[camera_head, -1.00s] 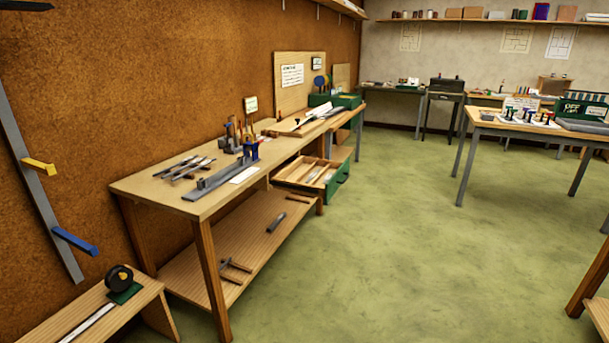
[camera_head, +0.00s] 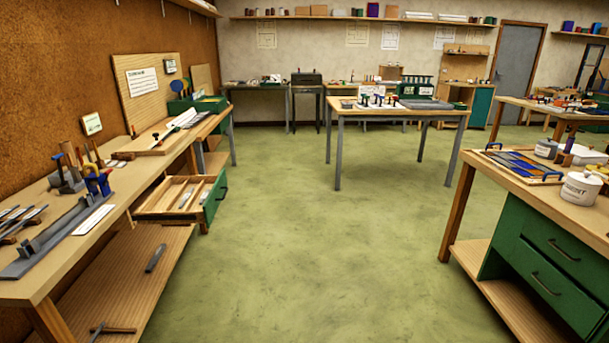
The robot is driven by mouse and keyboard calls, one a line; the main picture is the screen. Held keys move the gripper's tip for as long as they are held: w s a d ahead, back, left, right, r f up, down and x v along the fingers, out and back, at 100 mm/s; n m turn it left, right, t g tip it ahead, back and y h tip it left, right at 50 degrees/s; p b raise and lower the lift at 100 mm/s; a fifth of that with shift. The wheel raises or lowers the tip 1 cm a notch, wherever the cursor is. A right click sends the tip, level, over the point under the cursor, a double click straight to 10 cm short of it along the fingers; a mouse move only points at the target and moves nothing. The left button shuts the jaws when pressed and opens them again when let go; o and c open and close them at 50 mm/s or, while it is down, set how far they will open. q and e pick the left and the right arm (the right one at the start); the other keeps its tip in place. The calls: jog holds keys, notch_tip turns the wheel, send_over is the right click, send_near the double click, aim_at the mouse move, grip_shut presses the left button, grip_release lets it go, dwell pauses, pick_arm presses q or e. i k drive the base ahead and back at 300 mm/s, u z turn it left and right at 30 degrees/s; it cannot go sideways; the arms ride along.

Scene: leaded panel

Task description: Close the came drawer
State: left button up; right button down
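The came drawer (camera_head: 212,200) is pulled open from under the long wooden workbench on the left. Its front is green with a dark handle (camera_head: 222,192), facing right into the room. Its wooden tray (camera_head: 150,207) shows, with a few pale strips (camera_head: 187,196) lying inside. The drawer stands out over the floor, above the level of the lower shelf. Neither of my grippers shows in the view.
The left workbench (camera_head: 95,245) carries tools and a grey metal jig. A lower shelf (camera_head: 130,290) juts beneath it. The right bench (camera_head: 560,195) has green drawers, shut. A table (camera_head: 400,112) stands further back. The green floor (camera_head: 300,240) between is clear.

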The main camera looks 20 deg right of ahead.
aim_at(161, 207)
jog(key=z, duration=0.7)
jog(key=i, duration=0.9)
jog(key=z, duration=0.3)
jog(key=i, duration=1)
jog(key=u, duration=0.3)
